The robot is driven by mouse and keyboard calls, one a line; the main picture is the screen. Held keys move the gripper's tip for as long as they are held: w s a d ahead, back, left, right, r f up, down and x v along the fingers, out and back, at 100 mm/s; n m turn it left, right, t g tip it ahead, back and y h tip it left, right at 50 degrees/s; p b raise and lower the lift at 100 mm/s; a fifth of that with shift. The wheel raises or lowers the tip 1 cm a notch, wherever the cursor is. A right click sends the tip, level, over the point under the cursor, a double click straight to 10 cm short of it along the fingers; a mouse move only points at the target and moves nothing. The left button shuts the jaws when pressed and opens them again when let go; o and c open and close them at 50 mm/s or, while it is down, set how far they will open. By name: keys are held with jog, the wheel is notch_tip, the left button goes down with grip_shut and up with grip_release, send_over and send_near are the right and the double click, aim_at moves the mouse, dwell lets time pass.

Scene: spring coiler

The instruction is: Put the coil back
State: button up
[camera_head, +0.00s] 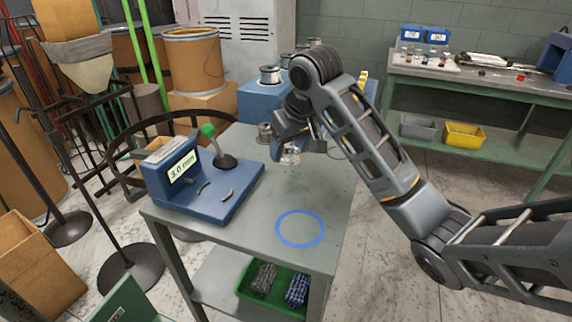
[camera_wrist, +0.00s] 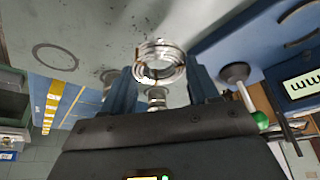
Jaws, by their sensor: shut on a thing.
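My gripper (camera_head: 289,147) is above the back part of the grey-green table (camera_head: 258,212). It is shut on a shiny silver wire coil (camera_head: 290,158). In the wrist view the coil (camera_wrist: 158,50) sits between the two blue fingers of my gripper (camera_wrist: 163,75), with small brown ties on it. A blue ring mark (camera_head: 300,228) lies bare on the front right of the table. A dark grey ring mark (camera_wrist: 55,57) shows on the tabletop in the wrist view and is also empty.
A blue device (camera_head: 224,201) with a "3.0 mm" display and a green-knobbed lever (camera_head: 209,131) stands at the table's left. A wire spool (camera_head: 265,133) and a blue rack (camera_head: 256,103) with spools on top are at the back. A green tray (camera_head: 247,294) is below.

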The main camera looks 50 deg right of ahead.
aim_at(286, 176)
jog(key=shift+w+a+f, duration=0.15)
jog(key=shift+a+f, duration=0.05)
jog(key=shift+a, duration=0.1)
jog(key=shift+f, duration=2.05)
jog(key=shift+f, duration=0.15)
jog(key=o, duration=1.3)
